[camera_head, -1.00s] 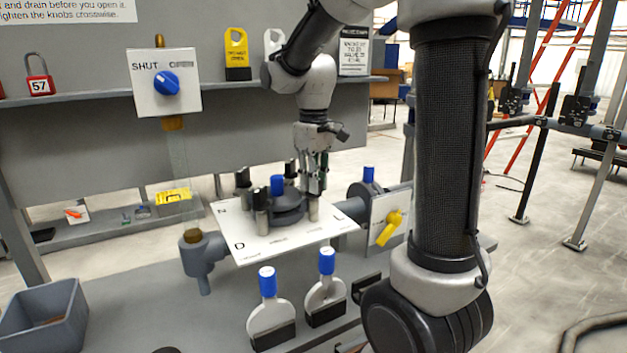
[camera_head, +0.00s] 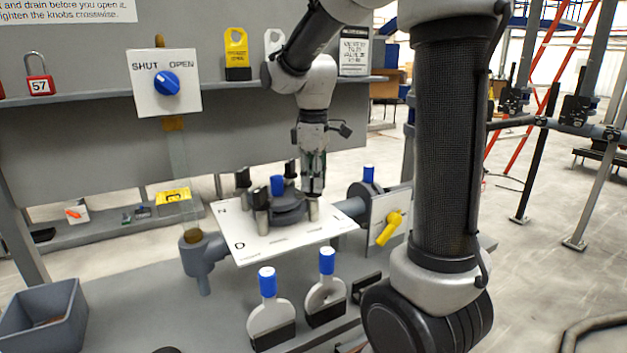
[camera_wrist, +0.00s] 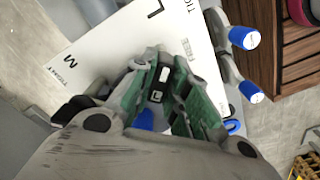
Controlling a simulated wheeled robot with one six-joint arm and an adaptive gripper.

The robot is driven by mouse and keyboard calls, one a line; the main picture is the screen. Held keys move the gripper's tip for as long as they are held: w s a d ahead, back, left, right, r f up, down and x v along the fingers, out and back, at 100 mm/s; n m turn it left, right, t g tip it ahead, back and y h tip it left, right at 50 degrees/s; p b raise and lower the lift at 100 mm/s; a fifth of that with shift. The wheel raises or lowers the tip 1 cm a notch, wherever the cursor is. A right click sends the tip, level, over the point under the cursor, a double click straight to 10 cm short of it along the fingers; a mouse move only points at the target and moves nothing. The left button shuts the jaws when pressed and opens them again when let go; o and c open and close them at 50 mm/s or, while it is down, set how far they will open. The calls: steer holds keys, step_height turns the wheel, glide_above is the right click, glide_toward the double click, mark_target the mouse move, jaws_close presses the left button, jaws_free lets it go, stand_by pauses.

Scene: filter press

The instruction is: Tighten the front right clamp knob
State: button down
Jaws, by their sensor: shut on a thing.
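The round dark filter housing (camera_head: 288,208) with a blue cap stands on a white lettered plate (camera_head: 240,247). Black clamp knobs on pale posts stand around it: one at back left (camera_head: 242,177), one at back right (camera_head: 290,167) and one at front left (camera_head: 261,199). My gripper (camera_head: 313,190) points straight down over the front right post (camera_head: 313,211). In the wrist view, my green-padded fingers (camera_wrist: 160,75) are closed around the front right clamp knob (camera_wrist: 157,95), black with a white mark. The fingers hide most of the knob in the head view.
A yellow-handled valve (camera_head: 389,228) is right of the plate. Two blue-topped paddles (camera_head: 268,315) stand in front of it. A SHUT/OPEN panel with a blue dial (camera_head: 166,83) is at back left. A grey bin (camera_head: 45,318) stands at front left.

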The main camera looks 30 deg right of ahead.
steer(key=c, duration=1.4)
jaws_free()
step_height(320, 180, up, 12)
steer(key=shift+r, duration=0.1)
steer(key=s+f+m+t, duration=0.1)
steer(key=s+f+m, duration=0.1)
steer(key=s, duration=0.4)
steer(key=s+d+f+m+t, duration=0.1)
steer(key=s+f+m+t, duration=0.1)
steer(key=s, duration=0.4)
steer(key=s+f+m+t, duration=0.1)
steer(key=s+f+m, duration=0.3)
steer(key=s, duration=0.3)
steer(key=shift+d+f+m, duration=0.25)
steer(key=shift+d+m, duration=0.1)
steer(key=shift+m, duration=0.25)
